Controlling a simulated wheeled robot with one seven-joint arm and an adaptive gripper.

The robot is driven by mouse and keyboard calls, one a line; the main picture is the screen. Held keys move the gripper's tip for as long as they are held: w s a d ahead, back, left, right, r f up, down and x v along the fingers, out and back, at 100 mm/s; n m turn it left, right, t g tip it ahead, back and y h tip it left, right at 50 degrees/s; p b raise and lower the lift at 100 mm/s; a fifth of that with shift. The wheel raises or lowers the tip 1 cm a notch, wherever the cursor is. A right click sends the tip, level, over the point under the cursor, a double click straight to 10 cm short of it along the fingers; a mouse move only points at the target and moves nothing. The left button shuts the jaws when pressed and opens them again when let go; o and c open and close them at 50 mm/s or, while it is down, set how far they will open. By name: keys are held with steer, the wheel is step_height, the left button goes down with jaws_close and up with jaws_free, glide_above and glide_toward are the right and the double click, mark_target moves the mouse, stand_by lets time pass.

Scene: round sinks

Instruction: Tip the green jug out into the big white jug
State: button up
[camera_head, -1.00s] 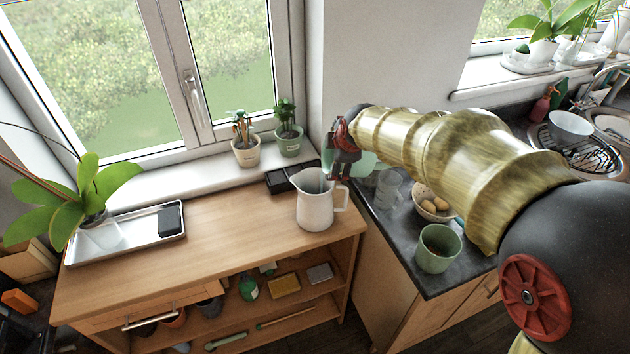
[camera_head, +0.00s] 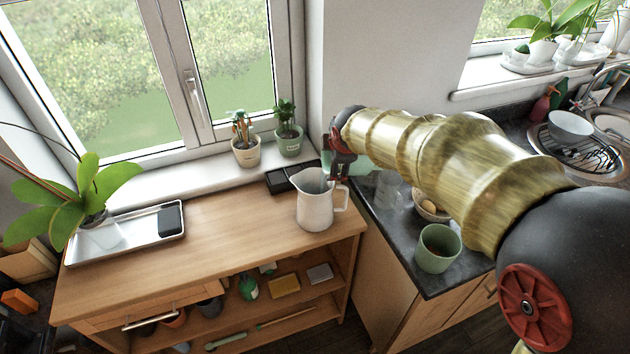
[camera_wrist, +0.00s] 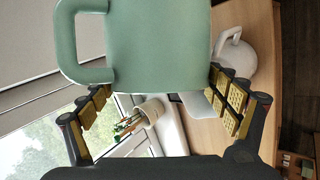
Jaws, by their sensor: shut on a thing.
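The big white jug (camera_head: 315,208) stands upright near the right end of the wooden worktop, its handle to the right. It also shows in the wrist view (camera_wrist: 237,62) at upper right. My gripper (camera_head: 341,160) is just behind and right of the white jug's top in the head view. In the wrist view my gripper (camera_wrist: 160,85) is shut on the green jug (camera_wrist: 158,45), with a finger on each side. The green jug's handle is at left; its rim and contents are out of view. In the head view my gripper and arm hide most of it.
A green cup (camera_head: 437,249) and a bowl of eggs (camera_head: 430,207) stand on the dark counter under my arm. A black tray (camera_head: 283,180) is behind the white jug. Potted plants (camera_head: 245,150) line the sill. A metal tray (camera_head: 125,235) lies at left; the worktop's middle is clear.

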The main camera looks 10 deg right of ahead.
steer(key=shift+s+a+r+n+h, duration=0.15)
steer(key=shift+a+h, duration=0.2)
steer(key=shift+a, duration=0.25)
steer(key=shift+s+a+r+n+h, duration=0.15)
steer(key=shift+a+h, duration=0.2)
steer(key=shift+a, duration=0.25)
stand_by(0.8)
steer(key=shift+a+f+t+h, duration=0.25)
steer(key=shift+f+t+h, duration=0.15)
steer(key=shift+f, duration=0.15)
steer(key=shift+d+r+y, duration=0.3)
steer(key=shift+d+r, duration=0.05)
steer(key=shift+r, duration=0.15)
steer(key=shift+w+d+f+g+y, duration=0.15)
steer(key=shift+d+y, duration=0.1)
steer(key=shift+d, duration=0.15)
steer(key=shift+w+d+g+y, duration=0.1)
steer(key=shift+d+g+y, duration=0.05)
steer(key=shift+d+y, duration=0.15)
steer(key=shift+d, duration=0.15)
steer(key=shift+w+d, duration=0.1)
steer(key=shift+d, duration=0.2)
steer(key=shift+d+f+m+y, duration=0.1)
steer(key=shift+m+y, duration=0.25)
steer(key=shift+m, duration=0.05)
steer(key=shift+d+f+m+g+y, duration=0.1)
steer(key=shift+d+m+g+y, duration=0.2)
steer(key=shift+y, duration=0.2)
